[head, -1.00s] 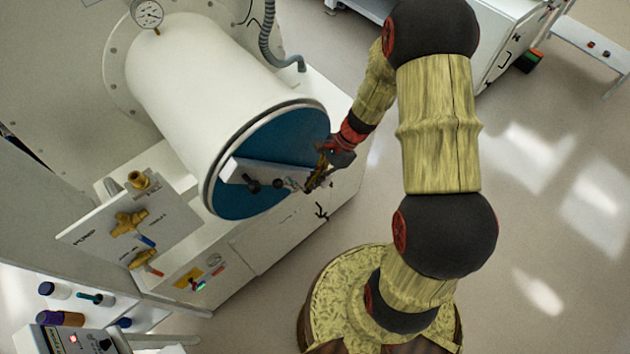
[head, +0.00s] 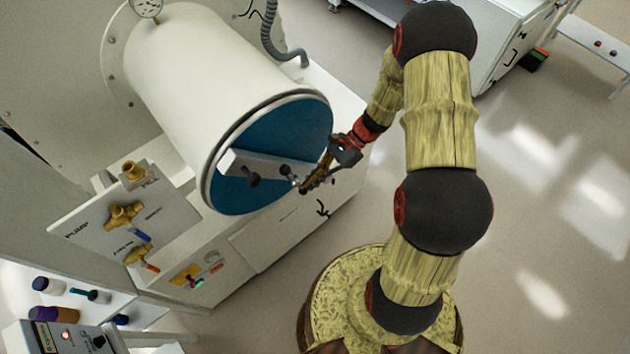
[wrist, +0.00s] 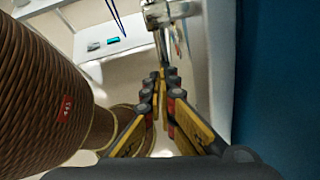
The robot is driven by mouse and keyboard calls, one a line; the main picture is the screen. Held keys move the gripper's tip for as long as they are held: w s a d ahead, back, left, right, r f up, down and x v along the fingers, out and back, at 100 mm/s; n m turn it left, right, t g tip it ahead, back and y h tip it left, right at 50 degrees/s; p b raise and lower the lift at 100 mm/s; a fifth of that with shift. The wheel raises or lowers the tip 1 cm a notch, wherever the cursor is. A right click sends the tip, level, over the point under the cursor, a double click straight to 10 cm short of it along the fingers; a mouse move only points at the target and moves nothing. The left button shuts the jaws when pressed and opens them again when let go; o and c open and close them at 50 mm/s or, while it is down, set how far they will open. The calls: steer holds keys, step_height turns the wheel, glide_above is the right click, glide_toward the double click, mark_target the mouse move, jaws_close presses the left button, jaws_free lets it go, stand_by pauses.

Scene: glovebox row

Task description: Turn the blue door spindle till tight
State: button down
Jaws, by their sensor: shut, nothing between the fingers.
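The blue round door (head: 299,124) closes the end of the large white cylinder (head: 190,75). A pale bar (head: 237,162) crosses the door, with a dark knob (head: 253,180) and a small metal spindle part (head: 287,171) on it. My gripper (head: 306,188) is at the bar's right end, close to the spindle part. In the wrist view the fingers of my gripper (wrist: 161,75) are together with nothing between them, and a metal fitting (wrist: 172,12) lies just beyond the tips. The blue door (wrist: 275,80) fills the right side there. I cannot tell whether the fingers touch the spindle.
A panel with brass valves (head: 124,214) stands left of the cylinder. Bottles (head: 48,286) and a small instrument box (head: 62,338) lie at the lower left. A grey hose (head: 270,35) hangs behind the cylinder. The floor on the right is open.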

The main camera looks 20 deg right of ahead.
mark_target(305, 192)
steer(key=a+y+b, duration=0.1)
steer(key=a+f+g+y+b, duration=0.1)
steer(key=y, duration=0.1)
steer(key=s+a+f+y+b, duration=0.1)
steer(key=y, duration=0.1)
steer(key=shift+f+m, duration=0.15)
steer(key=shift+m, duration=0.15)
steer(key=shift+a, duration=0.1)
steer(key=shift+s+a, duration=0.2)
steer(key=shift+a, duration=0.4)
steer(key=shift+s+a, duration=0.1)
steer(key=shift+a, duration=0.1)
